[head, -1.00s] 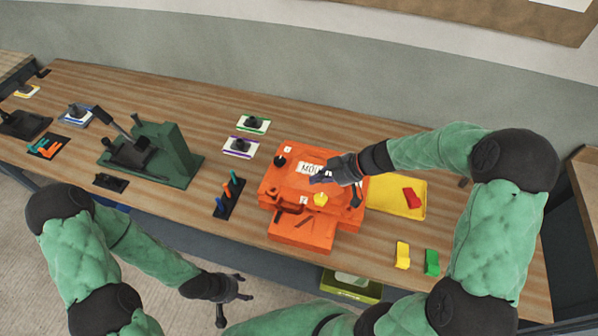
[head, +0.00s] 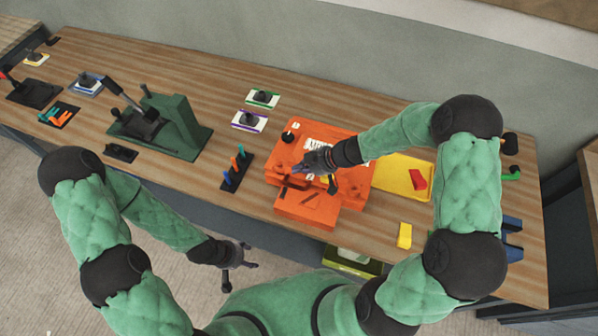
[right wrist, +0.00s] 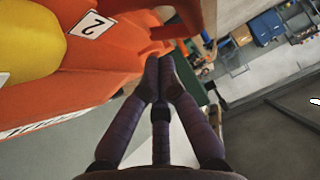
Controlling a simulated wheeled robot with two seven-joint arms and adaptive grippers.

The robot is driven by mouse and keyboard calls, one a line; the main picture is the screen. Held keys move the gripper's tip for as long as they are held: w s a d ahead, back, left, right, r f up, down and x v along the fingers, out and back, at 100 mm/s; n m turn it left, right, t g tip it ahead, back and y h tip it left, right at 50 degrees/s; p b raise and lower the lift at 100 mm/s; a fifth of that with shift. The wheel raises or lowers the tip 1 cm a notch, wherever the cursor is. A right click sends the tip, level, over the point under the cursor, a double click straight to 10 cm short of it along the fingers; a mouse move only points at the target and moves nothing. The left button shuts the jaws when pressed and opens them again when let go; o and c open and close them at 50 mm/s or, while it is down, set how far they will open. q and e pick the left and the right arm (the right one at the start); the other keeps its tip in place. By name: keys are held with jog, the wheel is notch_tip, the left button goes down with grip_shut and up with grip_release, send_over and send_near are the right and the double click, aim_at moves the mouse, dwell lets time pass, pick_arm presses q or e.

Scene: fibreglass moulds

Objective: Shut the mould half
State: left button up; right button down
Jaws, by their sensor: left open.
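The orange mould (head: 340,138) stands on the bench, with a white lettered label and a black knob (head: 287,137) on top. A lower orange block (head: 306,208) juts from its front. My right gripper (head: 296,169) is over the mould's front left part and hides some of it. In the right wrist view its fingertips (right wrist: 161,68) are together with nothing visible between them, beside the orange mould (right wrist: 100,65) with a "2" tag and a yellow part (right wrist: 30,40). I cannot tell whether the fingers touch the mould. My left gripper (head: 240,266) is open and empty, low in front of the bench.
A yellow tray (head: 388,181) with a red piece (head: 417,180) lies right of the mould. A yellow block (head: 404,235) is in front of it. A dark rack with coloured handles (head: 236,172) and a green press (head: 178,128) stand to the left.

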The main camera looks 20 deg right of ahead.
jog(key=shift+s+f, duration=0.1)
jog(key=shift+f, duration=1)
jog(key=f+b, duration=0.1)
jog(key=b, duration=0.1)
jog(key=f+b, duration=0.1)
jog(key=b, duration=0.1)
jog(key=f+b, duration=0.1)
jog(key=b, duration=0.1)
jog(key=shift+s+a+f, duration=0.2)
jog(key=shift+s+f, duration=0.05)
jog(key=shift+s, duration=0.2)
